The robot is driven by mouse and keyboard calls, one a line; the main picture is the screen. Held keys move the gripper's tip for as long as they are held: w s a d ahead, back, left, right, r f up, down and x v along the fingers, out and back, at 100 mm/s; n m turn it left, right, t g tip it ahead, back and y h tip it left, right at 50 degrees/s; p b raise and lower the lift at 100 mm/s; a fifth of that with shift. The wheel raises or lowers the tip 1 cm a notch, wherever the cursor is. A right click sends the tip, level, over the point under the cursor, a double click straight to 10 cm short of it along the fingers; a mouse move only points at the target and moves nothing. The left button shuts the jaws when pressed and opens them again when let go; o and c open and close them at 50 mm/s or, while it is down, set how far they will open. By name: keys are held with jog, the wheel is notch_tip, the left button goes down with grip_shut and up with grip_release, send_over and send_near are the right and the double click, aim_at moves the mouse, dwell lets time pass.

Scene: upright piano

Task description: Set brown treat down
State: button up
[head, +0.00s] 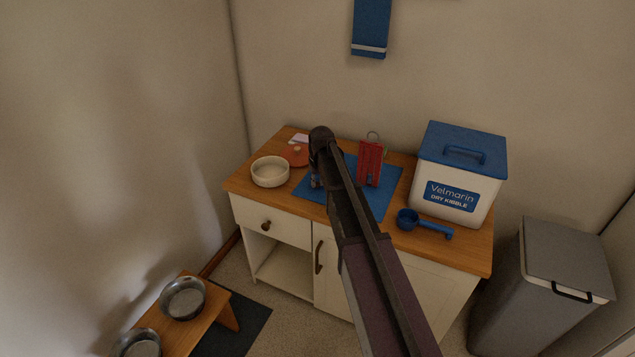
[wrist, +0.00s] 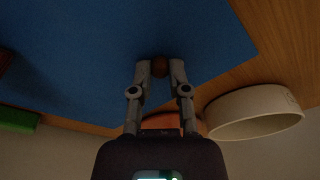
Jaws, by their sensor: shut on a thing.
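My gripper (wrist: 158,70) is shut on the brown treat (wrist: 159,68), a small round brown piece between its fingertips in the wrist view. The treat is over the blue mat (wrist: 80,45); I cannot tell whether it touches the mat. In the head view, my gripper (head: 316,182) is at the left part of the blue mat (head: 385,205), partly hidden by my arm, and the treat cannot be made out there. A cream bowl (head: 270,172) stands just left of the mat; it also shows in the wrist view (wrist: 255,115).
A red item (head: 370,163) stands on the mat's right part. An orange-red round thing (head: 295,156) lies behind the bowl. A blue scoop (head: 425,224) and a kibble bin (head: 455,180) stand at the right. The mat's front part is clear.

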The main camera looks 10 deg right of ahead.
jog(key=o, duration=0.7)
jog(key=shift+c, duration=0.2)
jog(key=shift+r, duration=0.15)
notch_tip(320, 180, up, 12)
jog(key=s+p, duration=0.1)
jog(key=p, duration=1.1)
jog(key=shift+s+d, duration=0.2)
jog(key=shift+s, duration=0.15)
jog(key=shift+s, duration=0.1)
jog(key=s+m+g, duration=0.1)
jog(key=s, duration=2.6)
jog(key=shift+a+f+m+g, duration=0.2)
jog(key=shift+a+m+g, duration=0.15)
jog(key=shift+m+g, duration=0.05)
